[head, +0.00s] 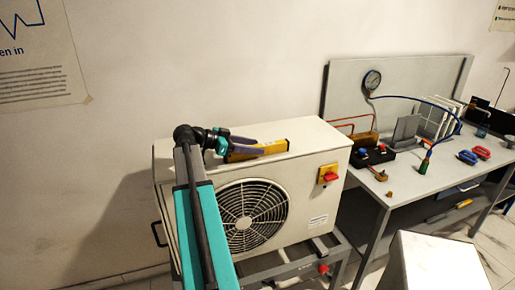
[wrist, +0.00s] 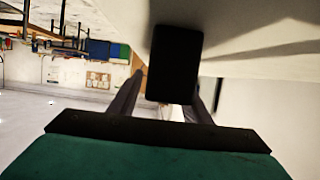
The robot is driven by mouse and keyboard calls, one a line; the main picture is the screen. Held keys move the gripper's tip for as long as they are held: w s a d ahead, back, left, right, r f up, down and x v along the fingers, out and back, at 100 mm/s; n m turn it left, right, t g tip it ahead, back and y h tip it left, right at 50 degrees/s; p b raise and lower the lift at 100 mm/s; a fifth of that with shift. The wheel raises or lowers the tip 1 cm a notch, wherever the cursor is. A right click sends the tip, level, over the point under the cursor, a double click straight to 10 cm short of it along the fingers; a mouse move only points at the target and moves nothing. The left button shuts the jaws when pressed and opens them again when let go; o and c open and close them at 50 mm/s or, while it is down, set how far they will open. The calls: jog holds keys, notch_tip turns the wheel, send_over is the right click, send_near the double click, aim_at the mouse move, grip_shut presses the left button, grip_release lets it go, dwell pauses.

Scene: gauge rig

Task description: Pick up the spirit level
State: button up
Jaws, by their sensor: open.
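In the wrist view a dark finger of my gripper (wrist: 165,98) shows on each side of a black block (wrist: 175,62). I cannot tell whether this block is the level's end.
The fan unit has a red switch on a yellow plate (head: 328,175) and stands on a grey frame. To the right, a workbench (head: 400,190) holds a pressure gauge (head: 372,80), a blue hose and several tools. A pale box (head: 435,262) stands in front. The wall is close behind the unit.

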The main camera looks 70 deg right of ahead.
aim_at(257, 145)
jog(key=shift+x, duration=0.9)
grip_shut()
jog(key=shift+r, duration=0.15)
jog(key=shift+r+b, duration=0.7)
jog(key=shift+r, duration=0.85)
jog(key=s+a+r+b, duration=0.1)
jog(key=s+a+b, duration=0.3)
jog(key=s+a, duration=0.7)
jog(key=shift+a+r, duration=0.3)
